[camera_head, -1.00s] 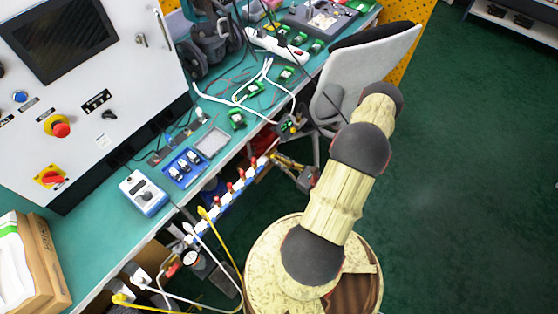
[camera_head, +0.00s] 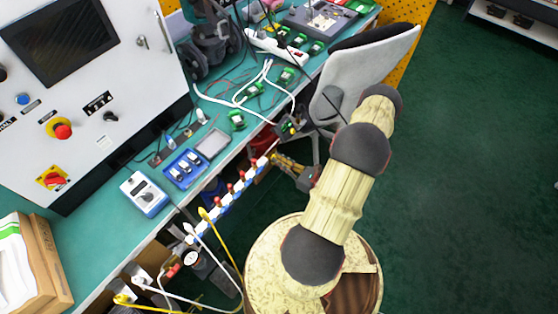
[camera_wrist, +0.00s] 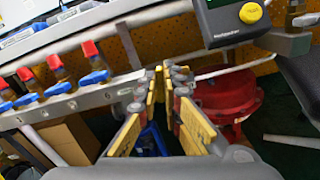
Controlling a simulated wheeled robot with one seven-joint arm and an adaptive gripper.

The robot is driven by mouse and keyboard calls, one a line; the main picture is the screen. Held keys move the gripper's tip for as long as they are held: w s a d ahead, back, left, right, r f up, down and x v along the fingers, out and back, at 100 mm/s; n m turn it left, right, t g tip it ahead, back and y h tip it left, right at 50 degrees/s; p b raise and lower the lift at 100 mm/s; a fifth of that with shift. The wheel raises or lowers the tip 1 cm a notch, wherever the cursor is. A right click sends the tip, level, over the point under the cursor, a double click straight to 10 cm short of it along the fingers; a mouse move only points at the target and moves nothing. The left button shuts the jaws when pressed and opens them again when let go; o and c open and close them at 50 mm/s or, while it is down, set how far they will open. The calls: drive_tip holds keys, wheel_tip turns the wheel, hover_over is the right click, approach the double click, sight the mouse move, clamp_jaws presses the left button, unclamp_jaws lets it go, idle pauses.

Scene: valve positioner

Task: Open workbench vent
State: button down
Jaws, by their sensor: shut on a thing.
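A metal rail (camera_head: 228,202) with red and blue valve handles runs along the front edge of the workbench (camera_head: 100,262). In the wrist view the rail (camera_wrist: 85,100) comes in from the left and its right end reaches my fingertips. The nearest blue handle (camera_wrist: 94,78) and red handle (camera_wrist: 90,49) lie just left of my gripper (camera_wrist: 167,75). My gripper also shows in the head view (camera_head: 277,158) at the rail's far end. Its yellow fingers are close together on a small part there. The fingertips hide most of that part, so I cannot tell its exact shape or whether it is turned.
A dark box with a yellow knob (camera_wrist: 250,13) stands above right of the fingers. A red round object (camera_wrist: 226,95) is behind them, below the bench. A chair (camera_head: 365,70) stands close to my arm. Cables and a gauge (camera_head: 191,258) are at the near end. Green floor at right is clear.

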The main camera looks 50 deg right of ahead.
drive_tip(key=m, duration=0.2)
drive_tip(key=m+p, duration=0.1)
drive_tip(key=m, duration=0.5)
drive_tip(key=shift+d+f, duration=0.2)
drive_tip(key=shift+d, duration=0.15)
drive_tip(key=m, duration=0.3)
drive_tip(key=shift+d+f+m+p, duration=0.1)
drive_tip(key=shift+f+m+p, duration=0.1)
drive_tip(key=shift+m+p, duration=0.15)
drive_tip(key=shift+f+m, duration=0.15)
drive_tip(key=shift+m, duration=1.6)
drive_tip(key=c, duration=2)
unclamp_jaws()
drive_tip(key=shift+o, duration=0.2)
drive_tip(key=s, duration=1.2)
